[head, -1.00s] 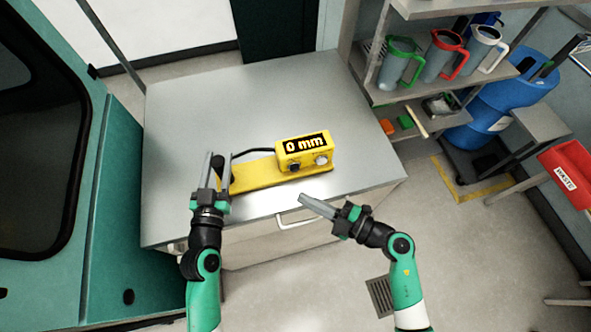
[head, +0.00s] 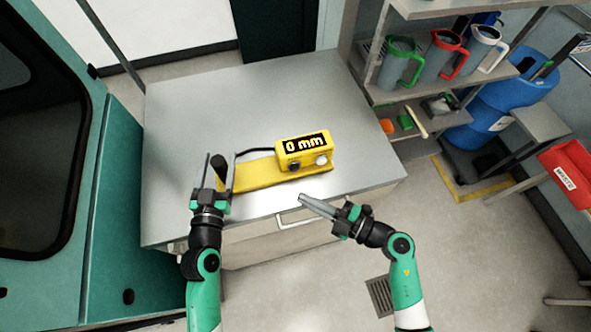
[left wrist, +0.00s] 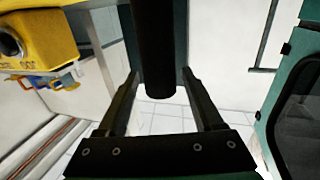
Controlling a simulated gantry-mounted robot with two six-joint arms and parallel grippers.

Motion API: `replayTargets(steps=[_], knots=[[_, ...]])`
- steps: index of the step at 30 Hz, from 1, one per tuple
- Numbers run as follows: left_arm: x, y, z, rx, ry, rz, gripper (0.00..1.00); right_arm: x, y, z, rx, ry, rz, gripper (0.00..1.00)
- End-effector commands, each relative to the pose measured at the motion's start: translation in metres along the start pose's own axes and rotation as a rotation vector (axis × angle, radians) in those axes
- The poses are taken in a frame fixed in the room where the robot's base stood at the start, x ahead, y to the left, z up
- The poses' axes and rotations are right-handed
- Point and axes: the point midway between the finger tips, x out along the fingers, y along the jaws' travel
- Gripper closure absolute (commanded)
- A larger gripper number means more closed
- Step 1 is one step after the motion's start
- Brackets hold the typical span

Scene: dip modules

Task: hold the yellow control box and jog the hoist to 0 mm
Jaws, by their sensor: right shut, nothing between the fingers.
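The yellow control box (head: 301,143) stands upright on a yellow base plate (head: 255,175) on the grey table. Its display (head: 305,143) reads 0 mm. A dark knob (head: 294,166) and a pale knob (head: 321,160) are on its front. A black lever (head: 221,163) rises at the plate's left end. My left gripper (head: 220,168) is open, with its fingers on either side of the lever; the left wrist view shows the lever (left wrist: 160,50) between them with gaps. My right gripper (head: 302,198) is shut and empty, in front of the table, apart from the box.
The grey table (head: 230,105) is clear behind the box. A black cable (head: 255,152) runs to the box. A shelf with jugs (head: 398,64) and a blue drum (head: 500,105) stand to the right. A teal cabinet (head: 85,215) stands close at the left.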

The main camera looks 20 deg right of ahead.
Motion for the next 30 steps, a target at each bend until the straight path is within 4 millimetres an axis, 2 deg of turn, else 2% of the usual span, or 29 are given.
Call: replayTargets(steps=[11, 30], knots=[[-0.002, 0.0, -0.001, 0.0, 0.001, -0.001, 0.21, 0.0, 0.001, -0.001, 0.0, 0.0, 0.0, 1.0], [-0.06, 0.0, -0.001, 0.0, 0.001, -0.001, 0.21, -0.001, 0.007, -0.006, 0.0, 0.0, 0.0, 1.0]])
